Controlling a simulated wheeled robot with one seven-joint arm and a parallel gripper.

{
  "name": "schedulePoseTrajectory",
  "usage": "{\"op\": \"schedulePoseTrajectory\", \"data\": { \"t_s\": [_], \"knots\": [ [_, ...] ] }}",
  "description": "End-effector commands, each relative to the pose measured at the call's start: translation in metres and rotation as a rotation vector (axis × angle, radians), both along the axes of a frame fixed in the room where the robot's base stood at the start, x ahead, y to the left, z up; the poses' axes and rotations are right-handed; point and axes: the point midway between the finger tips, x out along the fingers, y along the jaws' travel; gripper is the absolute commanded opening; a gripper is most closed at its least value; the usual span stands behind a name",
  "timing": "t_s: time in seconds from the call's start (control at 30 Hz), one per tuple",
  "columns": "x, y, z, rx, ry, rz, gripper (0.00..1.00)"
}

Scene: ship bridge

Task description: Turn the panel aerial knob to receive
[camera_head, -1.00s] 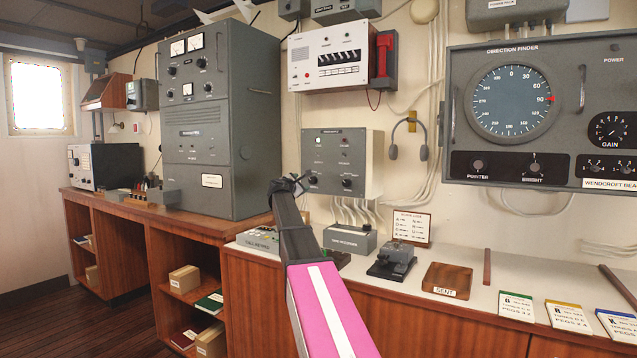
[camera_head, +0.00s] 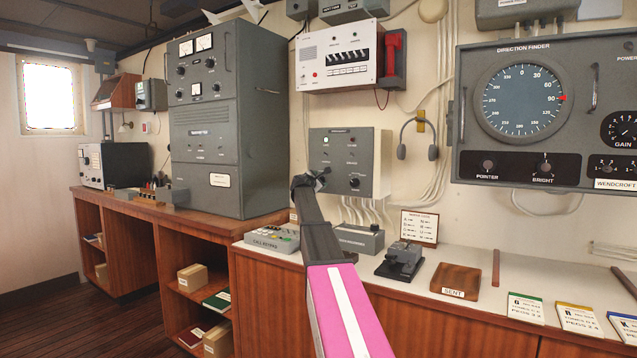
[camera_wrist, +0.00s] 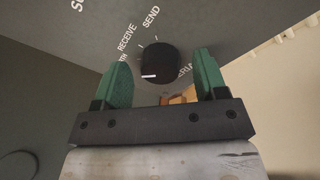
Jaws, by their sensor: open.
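The aerial knob (camera_wrist: 160,63) is black and round with a white pointer line, on a grey panel face in the wrist view. RECEIVE and SEND are printed above it, and a partly hidden label ending in TH is at its left. The pointer line lies toward the left, below RECEIVE. My gripper (camera_wrist: 163,70) has its two green fingers apart, one on each side of the knob; contact is not visible. In the head view my gripper (camera_head: 312,182) is at the lower left of the grey wall panel (camera_head: 345,148) and hides the knob there.
A second knob (camera_head: 354,183) is to the right on the same panel. A call keypad (camera_head: 272,238) and a grey box (camera_head: 360,238) stand on the counter below. A tall grey cabinet (camera_head: 235,120) stands close at the left. A headset (camera_head: 417,140) hangs at the right.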

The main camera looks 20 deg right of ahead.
Motion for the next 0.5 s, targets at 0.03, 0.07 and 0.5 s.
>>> {"op": "schedulePoseTrajectory", "data": {
  "t_s": [0.03, 0.07, 0.5],
  "knots": [
    [-0.0003, 0.0001, -0.0001, 0.000, 0.000, 0.000, 0.66],
    [-0.0003, 0.0001, -0.0001, 0.000, 0.000, 0.000, 0.66],
    [-0.0006, 0.0001, -0.0002, 0.004, -0.005, -0.001, 0.17]
  ]
}}
